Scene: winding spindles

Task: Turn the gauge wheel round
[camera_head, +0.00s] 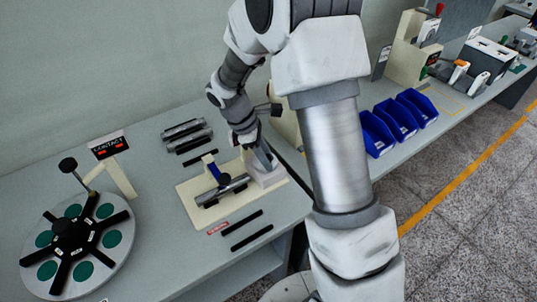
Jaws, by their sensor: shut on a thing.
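The gauge wheel appears to be the round grey disc (80,243) at the lower left, with green circles, black spokes and a black hub. My gripper (262,156) is well to the right of the disc, at a pale block (268,179) on the cream base plate (194,190). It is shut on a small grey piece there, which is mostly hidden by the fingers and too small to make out. A grey cylinder (225,189) lies across the cream plate, with a blue part (213,172) beside it.
A display (109,146) and a black knob on a post (68,165) stand behind the disc. Dark bars (247,230) lie in front of the plate and dark rods (185,130) behind it. Blue bins (397,120) stand to the right. My arm covers the middle.

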